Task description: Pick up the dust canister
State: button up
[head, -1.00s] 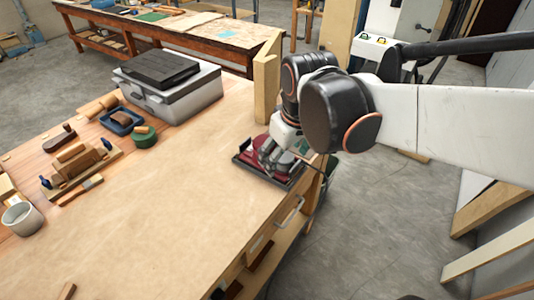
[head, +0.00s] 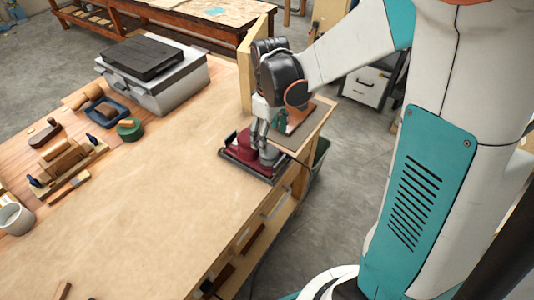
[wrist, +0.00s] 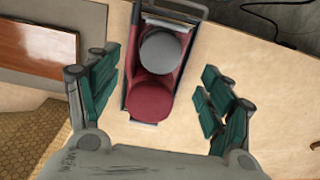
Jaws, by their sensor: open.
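A maroon tool body (head: 240,146) sits in a dark shallow tray (head: 228,157) at the right edge of the workbench. A grey round-topped part (head: 268,154), which looks like the dust canister, stands on it. In the wrist view the grey round top (wrist: 161,52) lies ahead of a maroon round part (wrist: 150,101). Which of the two is the canister is not certain. My gripper (head: 264,141) points down above the tool. In the wrist view my gripper (wrist: 160,104) is open, its teal finger pads apart on either side of the maroon part, holding nothing.
A wooden upright (head: 250,70) stands close behind the gripper. A grey case (head: 155,85) with a black lid is at the back. The bench middle (head: 160,195) is clear.

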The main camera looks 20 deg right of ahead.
aim_at(269, 152)
jog(key=shift+f+b, duration=1.25)
jog(key=shift+f, duration=2.75)
jog(key=shift+r, duration=0.1)
jog(key=c, duration=1.3)
